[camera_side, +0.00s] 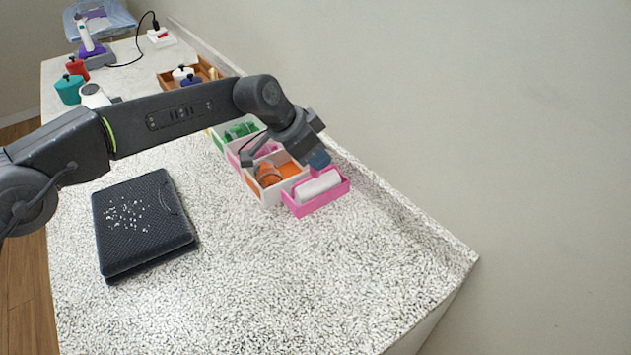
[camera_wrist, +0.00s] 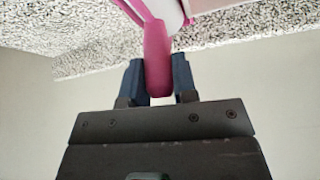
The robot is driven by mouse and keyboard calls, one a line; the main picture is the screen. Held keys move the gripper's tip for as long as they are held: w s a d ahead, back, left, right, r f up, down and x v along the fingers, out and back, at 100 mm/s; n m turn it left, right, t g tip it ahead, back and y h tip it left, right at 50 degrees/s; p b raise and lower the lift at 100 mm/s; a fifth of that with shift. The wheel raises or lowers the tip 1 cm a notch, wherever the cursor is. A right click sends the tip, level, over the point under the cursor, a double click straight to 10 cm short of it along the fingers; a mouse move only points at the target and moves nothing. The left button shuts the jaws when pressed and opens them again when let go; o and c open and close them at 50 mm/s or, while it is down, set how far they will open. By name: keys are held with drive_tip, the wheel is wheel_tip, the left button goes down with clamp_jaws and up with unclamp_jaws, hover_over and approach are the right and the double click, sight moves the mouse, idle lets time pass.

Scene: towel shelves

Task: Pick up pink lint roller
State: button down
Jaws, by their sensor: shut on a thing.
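The pink lint roller has a white roll (camera_side: 318,186) that lies in a pink tray (camera_side: 319,204) at the end of the container row in the side view. In the wrist view its pink handle (camera_wrist: 156,48) runs between my two blue fingers. My gripper (camera_wrist: 158,76) is shut on that handle, one finger on each side. In the side view my gripper (camera_side: 319,160) is just above the back edge of the pink tray, and the handle is mostly hidden by it.
Left of the pink tray is a white bin (camera_side: 268,194) with orange items, then bins with pink and green items. A black textured case (camera_side: 143,225) with white bits lies on the speckled counter (camera_side: 260,290). A wall is behind. The front right counter is clear.

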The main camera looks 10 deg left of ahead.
drive_tip(key=shift+r, duration=0.1)
drive_tip(key=shift+r, duration=0.35)
drive_tip(key=r, duration=0.3)
drive_tip(key=shift+w+a+r, duration=0.1)
drive_tip(key=shift+a+r, duration=0.1)
drive_tip(key=shift+r, duration=0.1)
drive_tip(key=a+r, duration=0.6)
drive_tip(key=a, duration=0.5)
drive_tip(key=shift+w+r, duration=0.3)
drive_tip(key=shift+w, duration=0.1)
drive_tip(key=shift+a, duration=0.1)
